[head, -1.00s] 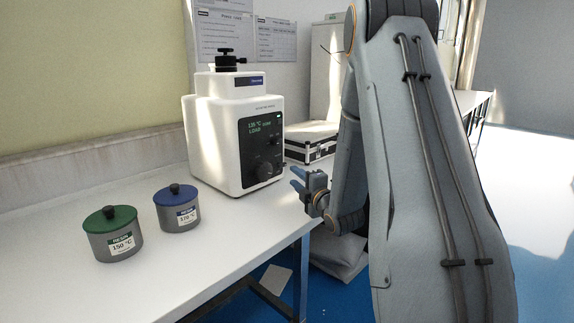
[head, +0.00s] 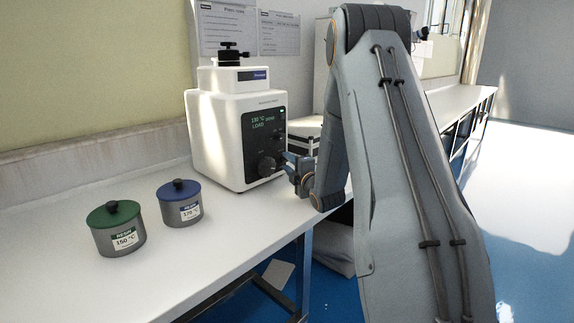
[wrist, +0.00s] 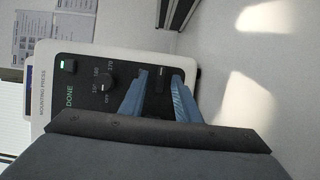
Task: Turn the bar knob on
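The white mounting press (head: 220,140) stands on the bench with a black front panel. The dark bar knob (head: 267,165) is low on that panel; in the wrist view the bar (wrist: 160,79) shows between my fingertips. My gripper (head: 288,163) is at the panel, just right of the knob in the head view. In the wrist view my gripper (wrist: 159,85) is open, its blue fingers on either side of the bar with gaps showing. Contact cannot be told. The fingers hide parts of the panel around the bar.
A green-lidded pot (head: 117,230) and a blue-lidded pot (head: 180,205) stand left on the white bench (head: 215,250). A case (head: 305,132) stands behind.

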